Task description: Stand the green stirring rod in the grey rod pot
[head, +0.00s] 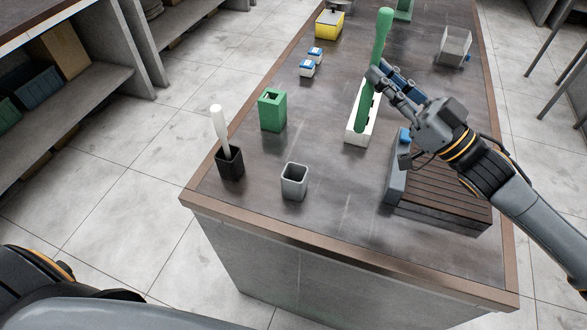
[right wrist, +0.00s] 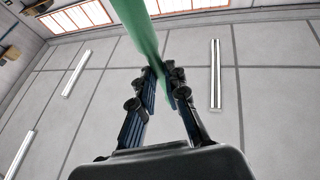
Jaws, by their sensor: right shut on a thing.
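The green stirring rod (head: 382,35) is held upright, slightly tilted, in my right gripper (head: 378,77). The gripper is shut on it around its middle. The rod also shows in the right wrist view (right wrist: 140,28), between the fingers of the right gripper (right wrist: 162,80). Its lower end appears in front of a white block with holes (head: 359,134); I cannot tell if it is clear of it. The grey rod pot (head: 294,181) stands upright and empty near the table's front edge, left of and nearer than the rod. My left gripper is not in view.
A black pot (head: 230,165) with a white rod (head: 219,125) stands left of the grey pot. A green box (head: 271,110) stands behind them. A slatted brown tray (head: 440,198) lies at the right. Small blue-topped containers (head: 307,68) and a yellow box (head: 329,25) stand farther back.

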